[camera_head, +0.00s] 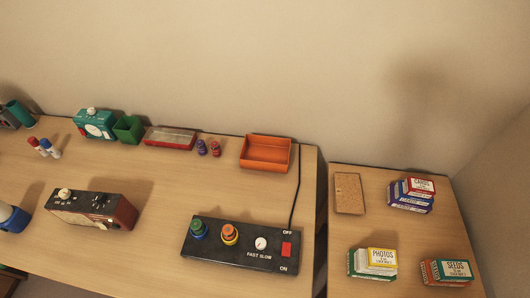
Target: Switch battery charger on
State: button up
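The battery charger (225,255) is a long black box near the front right of the larger desk. A red switch (286,249) sits at its right end, between the label OFF above and ON below. I cannot tell which way the switch is set. A white knob (261,243) marked FAST SLOW is left of the switch. A green-and-blue round piece (198,229) and an orange-and-yellow one (229,234) stand on its left half. A black cord (295,203) runs from it toward the wall. My gripper is not in view.
An orange tray (266,168) stands behind the charger. A radio-like box (91,211) is to its left. A red-grey box (170,138), a green bin (128,129) and a teal device (94,123) line the back. A side table (375,220) at right holds several small boxes.

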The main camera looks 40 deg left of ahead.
aim_at(286, 247)
jog(key=u, duration=1.15)
